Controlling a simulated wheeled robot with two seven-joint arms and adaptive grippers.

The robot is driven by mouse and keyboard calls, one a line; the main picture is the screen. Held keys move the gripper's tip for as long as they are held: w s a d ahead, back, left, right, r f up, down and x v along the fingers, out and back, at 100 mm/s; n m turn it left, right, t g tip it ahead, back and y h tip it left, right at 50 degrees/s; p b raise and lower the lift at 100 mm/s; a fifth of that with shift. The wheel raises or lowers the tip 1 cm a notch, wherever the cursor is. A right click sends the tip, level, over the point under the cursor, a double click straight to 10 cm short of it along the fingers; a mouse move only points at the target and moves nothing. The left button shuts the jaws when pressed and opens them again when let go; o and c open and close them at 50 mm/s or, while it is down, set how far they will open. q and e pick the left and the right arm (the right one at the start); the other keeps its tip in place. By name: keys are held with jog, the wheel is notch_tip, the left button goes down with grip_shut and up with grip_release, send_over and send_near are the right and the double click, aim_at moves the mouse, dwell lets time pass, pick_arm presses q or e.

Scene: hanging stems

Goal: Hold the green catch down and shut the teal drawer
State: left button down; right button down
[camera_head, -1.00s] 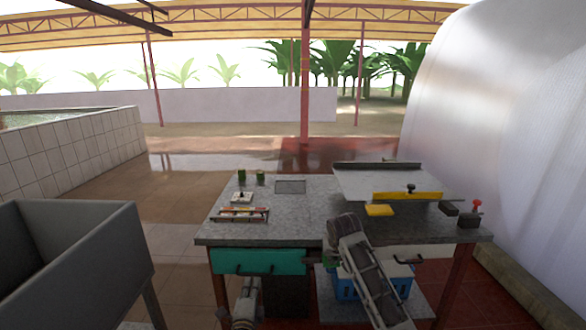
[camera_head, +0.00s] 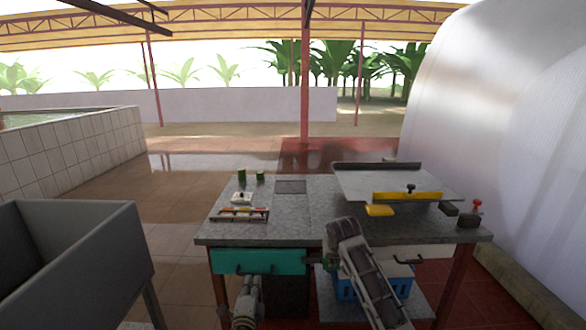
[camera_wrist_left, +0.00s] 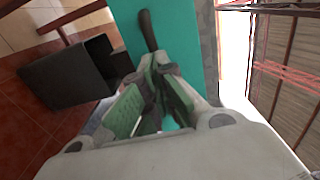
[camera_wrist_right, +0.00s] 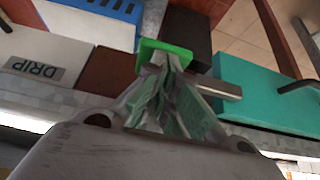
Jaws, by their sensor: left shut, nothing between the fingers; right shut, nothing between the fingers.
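The teal drawer (camera_head: 275,262) is under the left side of the table, its front showing below the tabletop edge. I cannot tell how far it stands out. Its dark handle (camera_wrist_left: 148,30) shows in the left wrist view. My left gripper (camera_head: 250,276) is shut and empty in front of the drawer, its fingertips (camera_wrist_left: 157,66) close to the handle's end. The green catch (camera_wrist_right: 165,50) shows in the right wrist view, between the teal drawer (camera_wrist_right: 260,100) and a white front. My right gripper (camera_wrist_right: 168,66) is shut, its tips at the catch and seemingly touching it.
The grey tabletop (camera_head: 310,222) carries a tilted metal plate with a yellow edge (camera_head: 407,195), a yellow block (camera_head: 379,210) and small tools. A blue crate (camera_head: 347,288) is on the lower shelf behind my right arm. A grey bin (camera_head: 110,240) stands at the left.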

aim_at(256, 266)
pick_arm(q)
jog(key=shift+w, duration=3.9)
jog(key=shift+s, duration=0.1)
jog(key=s+r, duration=0.3)
jog(key=s, duration=0.3)
dwell(0.3)
dwell(0.4)
jog(key=shift+w, duration=0.1)
pick_arm(e)
notch_tip(256, 266, up, 9)
dwell(2.0)
